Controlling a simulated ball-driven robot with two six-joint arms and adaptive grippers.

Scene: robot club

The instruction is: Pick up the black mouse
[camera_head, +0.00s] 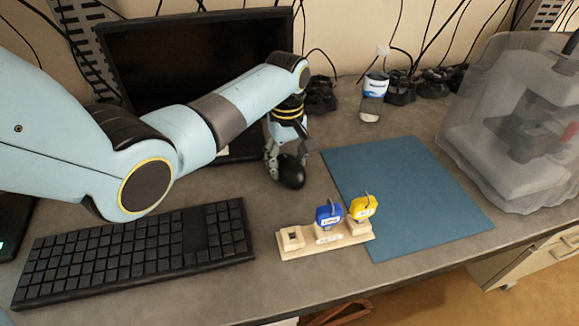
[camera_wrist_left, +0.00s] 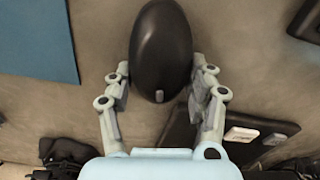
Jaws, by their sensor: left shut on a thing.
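The black mouse (camera_head: 292,172) is on the grey desk, between the keyboard and the blue mat in the head view. My left gripper (camera_head: 280,165) comes down over it from behind, with its fingers at the mouse. In the left wrist view the mouse (camera_wrist_left: 160,50) lies between the two fingers of my left gripper (camera_wrist_left: 160,88), which are shut on its near end. I cannot tell whether the mouse touches the desk. My right gripper is not in view.
A black keyboard (camera_head: 140,250) lies front left. A wooden holder (camera_head: 300,246) with blue and yellow tagged items stands by the blue mat (camera_head: 410,185). A monitor (camera_head: 150,60) is behind my arm. A covered machine (camera_head: 520,130) stands at right, a bottle (camera_head: 373,95) at the back.

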